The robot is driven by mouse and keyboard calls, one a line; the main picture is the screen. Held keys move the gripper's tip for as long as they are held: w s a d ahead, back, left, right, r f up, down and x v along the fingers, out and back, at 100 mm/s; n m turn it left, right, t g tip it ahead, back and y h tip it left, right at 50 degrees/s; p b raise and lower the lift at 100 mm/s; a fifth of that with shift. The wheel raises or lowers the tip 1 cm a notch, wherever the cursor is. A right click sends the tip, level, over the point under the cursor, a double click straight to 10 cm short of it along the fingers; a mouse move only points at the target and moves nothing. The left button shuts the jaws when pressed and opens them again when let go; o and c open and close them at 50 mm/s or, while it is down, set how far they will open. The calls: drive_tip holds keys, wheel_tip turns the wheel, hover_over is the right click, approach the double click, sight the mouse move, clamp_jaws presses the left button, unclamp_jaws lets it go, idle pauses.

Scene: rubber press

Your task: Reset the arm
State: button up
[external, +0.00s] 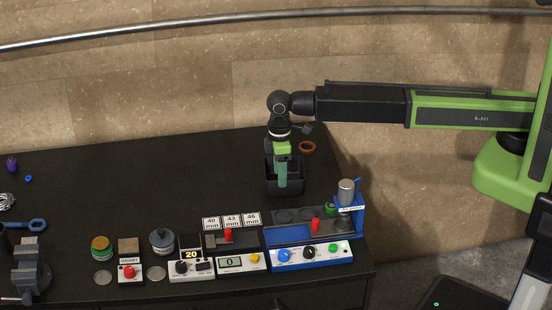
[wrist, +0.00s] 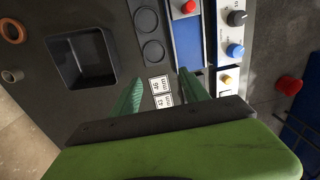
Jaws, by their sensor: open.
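My gripper (external: 282,178) points down over the black square bin (external: 285,190) on the dark bench. In the wrist view my gripper (wrist: 163,88) shows two green fingers spread apart with nothing between them. The bin also shows at the upper left of the wrist view (wrist: 99,86), and it looks empty there. The fingers appear above the bench, beside the bin and over the white number cards (wrist: 160,92). I cannot tell their exact height.
A blue press (external: 310,255) with knobs and a metal cylinder (external: 346,190) stands right of centre. A brown ring (external: 307,147) lies behind the bin. Jars, a magnet unit (external: 130,272) and a vise (external: 29,268) stand to the left.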

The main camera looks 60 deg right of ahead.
drive_tip(key=d+f+m+b, duration=0.3)
drive_tip(key=d+f+b, duration=0.1)
drive_tip(key=d, duration=1.1)
drive_tip(key=d+f+m+b, duration=0.25)
drive_tip(key=d+f, duration=0.25)
drive_tip(key=d, duration=1)
drive_tip(key=s+d+f+m+b, duration=0.2)
drive_tip(key=s+d+m+b, duration=0.1)
drive_tip(key=s+d, duration=0.6)
drive_tip(key=shift+s+d+m, duration=0.3)
drive_tip(key=shift+d+m, duration=0.05)
drive_tip(key=shift+d, duration=1.6)
